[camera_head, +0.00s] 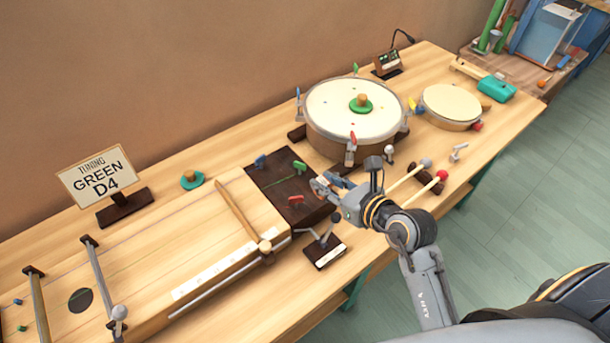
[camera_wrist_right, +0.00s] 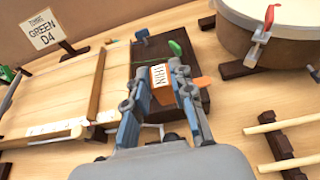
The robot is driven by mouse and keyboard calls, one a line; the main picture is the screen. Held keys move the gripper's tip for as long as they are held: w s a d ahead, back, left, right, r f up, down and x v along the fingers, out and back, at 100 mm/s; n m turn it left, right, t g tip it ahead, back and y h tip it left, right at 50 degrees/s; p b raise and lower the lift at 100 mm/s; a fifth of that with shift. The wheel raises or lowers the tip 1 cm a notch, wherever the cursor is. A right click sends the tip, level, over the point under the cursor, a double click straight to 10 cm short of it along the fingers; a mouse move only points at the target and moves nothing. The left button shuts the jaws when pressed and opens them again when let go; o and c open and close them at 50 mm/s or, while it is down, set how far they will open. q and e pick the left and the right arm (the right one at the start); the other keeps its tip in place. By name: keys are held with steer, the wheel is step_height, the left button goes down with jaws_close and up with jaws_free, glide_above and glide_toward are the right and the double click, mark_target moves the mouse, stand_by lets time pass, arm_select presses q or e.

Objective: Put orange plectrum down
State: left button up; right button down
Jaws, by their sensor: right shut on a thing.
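My right gripper (camera_head: 326,188) is over the right edge of a dark board (camera_head: 268,185). In the right wrist view its fingers (camera_wrist_right: 158,78) are shut on an orange plectrum (camera_wrist_right: 160,76) with lettering on its face. The plectrum is hard to make out in the head view. The board carries a blue plectrum (camera_head: 260,162), a green plectrum (camera_head: 299,167) and a red-orange plectrum (camera_head: 296,200). Whether the held plectrum touches the board cannot be told. My left gripper is out of view.
A large drum (camera_head: 340,128) stands behind the gripper. Mallets (camera_head: 408,177) lie to its right. A small black stand (camera_head: 325,252) is at the table's front edge. A zither-like box (camera_head: 200,240) lies left, with a sign reading GREEN D4 (camera_head: 98,176) behind it.

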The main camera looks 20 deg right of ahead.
steer(key=w+d+f, duration=0.4)
steer(key=w, duration=0.1)
steer(key=w+d+f, duration=0.5)
steer(key=shift+f+b, duration=0.1)
steer(key=shift+b, duration=0.2)
steer(key=shift+w+d+f, duration=0.2)
steer(key=shift+d+f, duration=0.05)
steer(key=shift+f, duration=0.2)
steer(key=shift+w+f, duration=0.1)
steer(key=shift+f, duration=1.45)
arm_select(q)
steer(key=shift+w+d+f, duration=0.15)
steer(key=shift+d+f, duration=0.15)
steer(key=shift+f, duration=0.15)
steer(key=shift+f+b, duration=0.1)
steer(key=shift+b, duration=0.2)
arm_select(e)
steer(key=shift+f, duration=0.1)
steer(key=c, duration=1.6)
jaws_free()
steer(key=shift+f, duration=0.1)
steer(key=o, duration=0.5)
steer(key=shift+c, duration=0.2)
